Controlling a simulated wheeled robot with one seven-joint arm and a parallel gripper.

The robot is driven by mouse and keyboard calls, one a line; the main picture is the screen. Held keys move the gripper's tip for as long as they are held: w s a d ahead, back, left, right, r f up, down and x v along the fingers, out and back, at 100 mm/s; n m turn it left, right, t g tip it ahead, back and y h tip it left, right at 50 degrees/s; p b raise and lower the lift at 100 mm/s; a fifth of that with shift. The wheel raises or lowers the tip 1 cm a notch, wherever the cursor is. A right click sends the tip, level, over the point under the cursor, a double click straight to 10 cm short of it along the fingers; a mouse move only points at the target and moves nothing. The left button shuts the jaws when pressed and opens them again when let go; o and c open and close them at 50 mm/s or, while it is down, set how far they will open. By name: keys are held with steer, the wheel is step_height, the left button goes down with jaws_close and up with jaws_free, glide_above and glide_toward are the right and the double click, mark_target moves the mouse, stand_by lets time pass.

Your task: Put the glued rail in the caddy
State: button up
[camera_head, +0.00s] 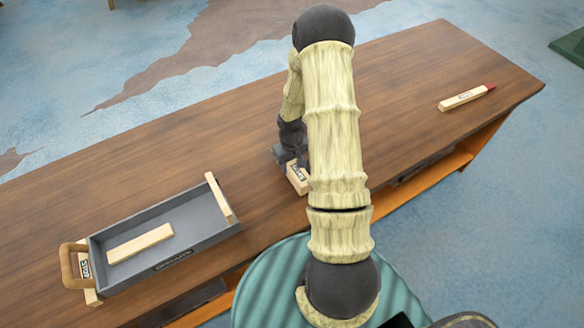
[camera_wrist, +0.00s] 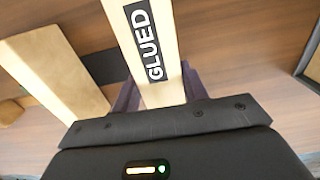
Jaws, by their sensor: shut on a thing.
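The glued rail (camera_wrist: 146,35) is a pale wooden bar with a black "GLUED" label, seen close up in the wrist view. My gripper (camera_wrist: 160,92) is shut on it, with dark fingers at both sides. In the head view the labelled end of the rail (camera_head: 298,180) shows beside my arm, near the table's front edge; the rest is hidden by my arm. The caddy (camera_head: 228,236) is a grey tray with wooden end pieces, at the left front of the table. My gripper is to the right of it, apart from it.
A plain pale bar (camera_head: 140,243) lies inside the caddy. A brown looped handle (camera_head: 68,266) is at its left end. A pale bar with a red tip (camera_head: 466,97) lies on the table's right side. The wooden tabletop (camera_head: 200,140) behind the caddy is clear.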

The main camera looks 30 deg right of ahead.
mark_target(292, 164)
step_height(292, 164, up, 8)
steer(key=shift+f+b, duration=0.1)
steer(key=shift+b, duration=0.3)
stand_by(0.3)
steer(key=a+f, duration=0.1)
steer(key=a, duration=0.3)
steer(key=w+a+f, duration=0.1)
steer(key=a+f, duration=0.1)
steer(key=a, duration=0.3)
steer(key=w+a+f, duration=0.1)
steer(key=a+f, duration=0.1)
steer(key=a, duration=0.2)
steer(key=shift+w+a, duration=0.2)
steer(key=shift+a, duration=0.15)
steer(key=shift+d, duration=0.1)
